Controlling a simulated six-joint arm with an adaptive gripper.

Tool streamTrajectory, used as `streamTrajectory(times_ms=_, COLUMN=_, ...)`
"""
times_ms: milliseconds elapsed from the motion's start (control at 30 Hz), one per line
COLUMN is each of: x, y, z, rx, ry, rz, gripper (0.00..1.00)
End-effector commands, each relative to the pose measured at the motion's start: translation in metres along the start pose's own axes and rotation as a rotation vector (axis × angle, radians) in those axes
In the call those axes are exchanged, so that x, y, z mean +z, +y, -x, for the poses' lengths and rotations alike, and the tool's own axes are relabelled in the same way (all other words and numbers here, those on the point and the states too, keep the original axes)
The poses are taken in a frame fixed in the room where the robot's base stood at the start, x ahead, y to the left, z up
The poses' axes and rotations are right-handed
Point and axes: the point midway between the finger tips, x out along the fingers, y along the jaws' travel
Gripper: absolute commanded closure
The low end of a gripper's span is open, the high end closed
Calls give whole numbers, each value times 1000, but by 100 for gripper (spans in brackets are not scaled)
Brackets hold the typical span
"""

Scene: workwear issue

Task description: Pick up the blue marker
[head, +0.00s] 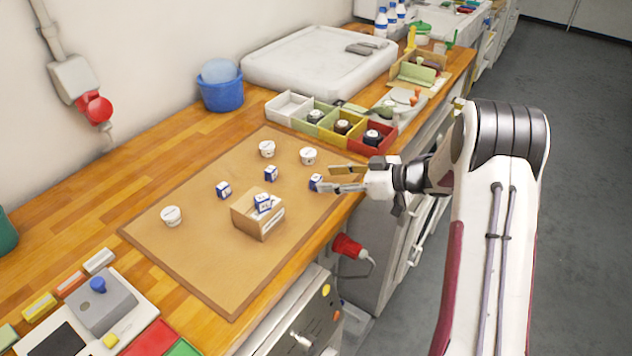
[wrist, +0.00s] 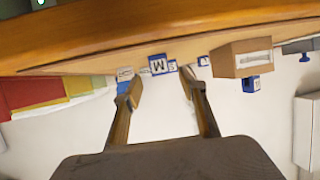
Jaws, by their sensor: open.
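No pen-shaped blue marker shows; several blue-and-white lettered cubes do, and I cannot tell which is meant. In the head view one cube (head: 316,182) is at my gripper's fingertips, another (head: 271,174) stands behind the cardboard box, and a third (head: 223,189) is left of it. My gripper (head: 324,179) is open and empty, low over the mat's right side. In the wrist view, which looks upside down, a cube marked M (wrist: 158,65) appears between the fingertips (wrist: 158,84); contact is unclear.
White tubs (head: 267,149), (head: 308,156), (head: 172,216) stand on the brown mat (head: 190,255). Coloured bins (head: 358,145) line its back right edge, with a blue bucket (head: 221,94) and white tray (head: 280,62) behind. The mat's left front is clear.

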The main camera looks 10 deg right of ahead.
Motion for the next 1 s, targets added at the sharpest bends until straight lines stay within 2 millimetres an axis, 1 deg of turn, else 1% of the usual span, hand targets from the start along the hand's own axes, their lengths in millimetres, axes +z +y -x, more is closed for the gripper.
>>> streamTrajectory(times_ms=233, x=0, y=0, z=0, rx=1, ry=0, rz=0, gripper=58)
streamTrajectory(times_ms=367, x=0, y=0, z=-4, rx=0, ry=0, rz=0, gripper=58)
streamTrajectory(times_ms=467, x=-1, y=0, z=-11, rx=-1, ry=-1, rz=1, gripper=58)
streamTrajectory(times_ms=700, x=-4, y=-2, z=-38, rx=-2, ry=0, rz=0, gripper=58)
streamTrajectory(times_ms=800, x=-3, y=-1, z=-46, rx=1, ry=0, rz=0, gripper=58)
streamTrajectory(times_ms=1000, x=-3, y=-1, z=-52, rx=1, ry=-1, rz=0, gripper=58)
